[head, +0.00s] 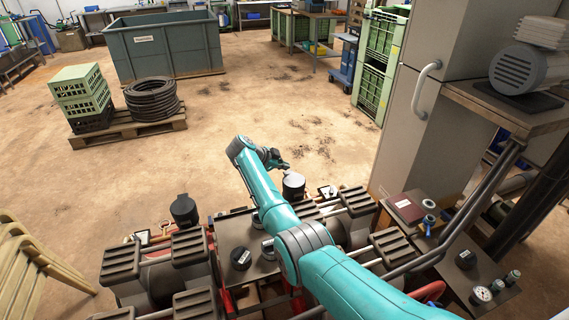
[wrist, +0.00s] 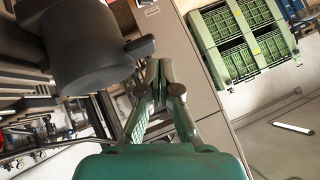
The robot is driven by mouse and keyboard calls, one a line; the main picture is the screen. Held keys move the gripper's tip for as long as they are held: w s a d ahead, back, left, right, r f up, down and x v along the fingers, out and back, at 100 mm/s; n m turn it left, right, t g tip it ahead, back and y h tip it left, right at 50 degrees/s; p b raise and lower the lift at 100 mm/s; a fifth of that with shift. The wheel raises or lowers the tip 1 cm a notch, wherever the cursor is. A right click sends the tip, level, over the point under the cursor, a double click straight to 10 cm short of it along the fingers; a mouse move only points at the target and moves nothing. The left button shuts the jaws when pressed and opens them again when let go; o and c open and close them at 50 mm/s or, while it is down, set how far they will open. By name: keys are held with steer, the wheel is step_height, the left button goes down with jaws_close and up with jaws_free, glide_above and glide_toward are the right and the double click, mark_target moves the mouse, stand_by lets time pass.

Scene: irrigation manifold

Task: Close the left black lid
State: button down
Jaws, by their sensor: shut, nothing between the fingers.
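Whether either is open or closed is too small to tell. My gripper (head: 285,168) is shut and empty, just behind the right-hand one and well right of the left one. In the wrist view my gripper (wrist: 161,80) has its fingertips together. A large dark cylinder with a projecting tab (wrist: 90,55) is close on their left, apart from the fingers. I cannot tell for sure which of the two it is.
Ribbed black blocks (head: 187,247) and pipes crowd the manifold around my arm. A grey cabinet (head: 425,120) stands to the right, with a motor (head: 518,70) on a bench. Open floor (head: 260,100) lies behind the manifold. Green crates (wrist: 245,45) show in the wrist view.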

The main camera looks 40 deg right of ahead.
steer(key=shift+w+d+f, duration=0.1)
steer(key=shift+w+f, duration=0.2)
steer(key=shift+f, duration=0.45)
steer(key=shift+f, duration=0.1)
steer(key=shift+w+r, duration=0.1)
steer(key=shift+r, duration=0.35)
steer(key=w+a+r, duration=0.2)
steer(key=a+r, duration=0.4)
steer(key=r, duration=0.4)
steer(key=shift+a+r, duration=0.2)
steer(key=shift+a, duration=0.2)
